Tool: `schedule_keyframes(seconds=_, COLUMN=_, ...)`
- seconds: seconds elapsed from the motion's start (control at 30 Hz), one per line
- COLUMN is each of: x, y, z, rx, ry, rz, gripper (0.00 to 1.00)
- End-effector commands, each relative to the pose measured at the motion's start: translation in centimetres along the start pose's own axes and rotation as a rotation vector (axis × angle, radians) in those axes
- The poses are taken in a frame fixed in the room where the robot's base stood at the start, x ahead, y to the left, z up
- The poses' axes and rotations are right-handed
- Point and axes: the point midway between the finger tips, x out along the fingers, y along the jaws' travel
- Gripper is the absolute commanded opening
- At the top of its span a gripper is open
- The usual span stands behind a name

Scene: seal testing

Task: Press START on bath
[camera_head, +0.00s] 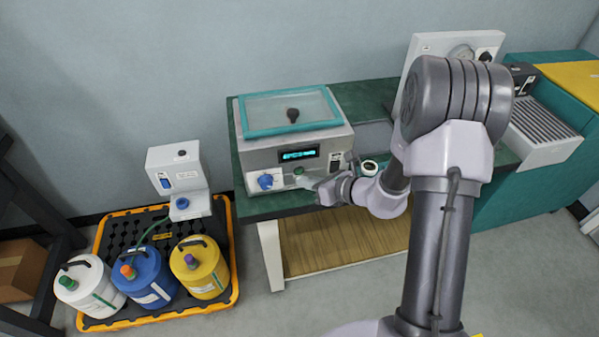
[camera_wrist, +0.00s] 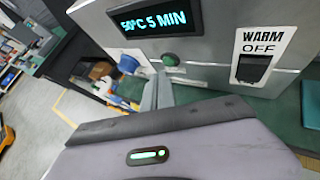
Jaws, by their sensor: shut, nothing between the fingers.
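The bath (camera_head: 262,155) is a grey box with a teal-framed clear lid (camera_head: 290,110) on the green bench. Its front has a lit display (camera_head: 299,155), a blue knob (camera_head: 265,182) and a green button (camera_head: 299,171). The wrist view shows the display (camera_wrist: 155,22) reading "50°C 5 MIN", and the green button (camera_wrist: 172,58) below it. My gripper (camera_head: 303,181) is shut and empty at the bath's front. Its fingertips (camera_wrist: 160,76) are close to the button; I cannot tell whether they touch it. No START label is readable.
A WARM/OFF switch (camera_wrist: 252,68) is right of the button. A small round container (camera_head: 369,168) stands on the bench (camera_head: 370,100) right of the bath. White, blue and yellow jugs (camera_head: 199,268) stand in an orange-rimmed tray (camera_head: 232,290) on the floor at left.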

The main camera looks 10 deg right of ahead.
Motion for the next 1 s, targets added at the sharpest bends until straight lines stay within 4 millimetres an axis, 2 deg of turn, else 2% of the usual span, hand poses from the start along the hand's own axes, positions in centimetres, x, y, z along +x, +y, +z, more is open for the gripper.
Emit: schedule_keyframes(seconds=1.0, x=0.69, y=-0.50, z=0.49, rx=0.000, ry=0.000, rz=0.000, gripper=0.00)
